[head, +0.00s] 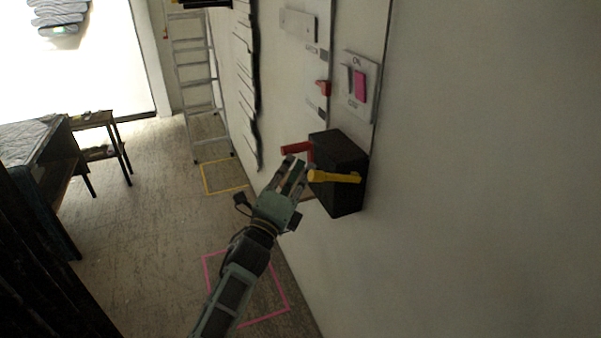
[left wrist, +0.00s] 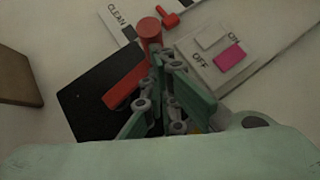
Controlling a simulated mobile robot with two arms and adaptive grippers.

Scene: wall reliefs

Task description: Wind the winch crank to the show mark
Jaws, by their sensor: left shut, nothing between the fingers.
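The winch is a black box (head: 343,160) on the wall, and it fills the left of the left wrist view (left wrist: 90,110). Its red crank (head: 296,148) sticks out to the left; in the left wrist view its arm (left wrist: 127,87) and round knob (left wrist: 149,30) show. A yellow bar (head: 335,177) crosses the box front; I cannot tell whether it is the show mark. My left gripper (head: 293,172) is shut and empty, just below the crank in the head view. In the left wrist view its fingers (left wrist: 160,62) overlap the knob's base; contact is unclear. My right gripper is out of view.
A switch plate with a pink rocker (head: 360,86) is above the box, and a small red lever (head: 323,87) sits left of it. A ladder (head: 197,75) leans at the back. A pink floor outline (head: 284,298) lies below.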

